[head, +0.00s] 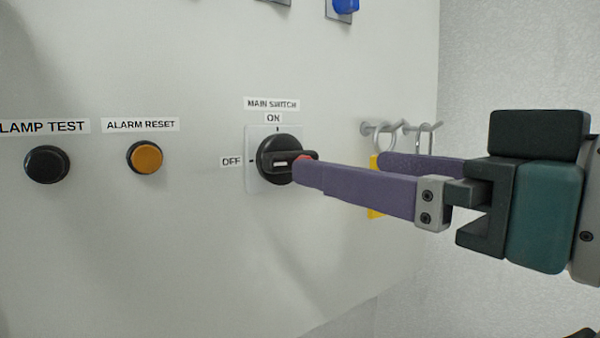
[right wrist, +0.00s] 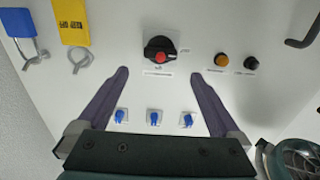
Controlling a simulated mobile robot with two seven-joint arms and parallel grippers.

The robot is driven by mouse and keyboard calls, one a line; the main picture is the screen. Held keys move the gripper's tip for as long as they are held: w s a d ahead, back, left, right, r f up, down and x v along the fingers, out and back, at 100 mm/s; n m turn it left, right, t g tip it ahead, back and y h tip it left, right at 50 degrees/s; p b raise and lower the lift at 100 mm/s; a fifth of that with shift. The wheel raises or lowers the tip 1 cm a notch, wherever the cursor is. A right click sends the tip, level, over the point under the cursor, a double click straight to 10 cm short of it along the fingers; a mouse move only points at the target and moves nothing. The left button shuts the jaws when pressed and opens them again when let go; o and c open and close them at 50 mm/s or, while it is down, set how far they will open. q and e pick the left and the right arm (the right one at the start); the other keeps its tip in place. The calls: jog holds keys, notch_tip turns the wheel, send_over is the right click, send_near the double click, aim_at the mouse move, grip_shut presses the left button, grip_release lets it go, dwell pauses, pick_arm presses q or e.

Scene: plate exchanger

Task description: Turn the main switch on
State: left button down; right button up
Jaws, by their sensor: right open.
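The main switch (head: 280,157) is a black rotary knob on a light square plate on the white panel. Its bar handle lies about horizontal, level with the OFF label at its left; the ON label is above it. A red spot shows at the handle's right end. My right gripper (head: 340,165) is open and empty, with purple fingers reaching toward the panel from the right. The near finger's tip overlaps the handle's right end in the head view. In the right wrist view the switch (right wrist: 160,50) sits ahead of and between the spread fingertips (right wrist: 160,73). My left gripper is not in view.
Left of the switch are the orange alarm reset button (head: 146,157) and black lamp test button (head: 47,164). Blue knobs (right wrist: 154,118) sit in a row above. A dark handle (right wrist: 303,28) sticks out.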

aim_at(302, 156)
jog(key=p+x, duration=0.3)
jog(key=x, duration=0.5)
jog(key=shift+s+r, duration=0.1)
jog(key=shift+w+a, duration=0.25)
jog(key=shift+w, duration=0.1)
jog(key=c, duration=1.3)
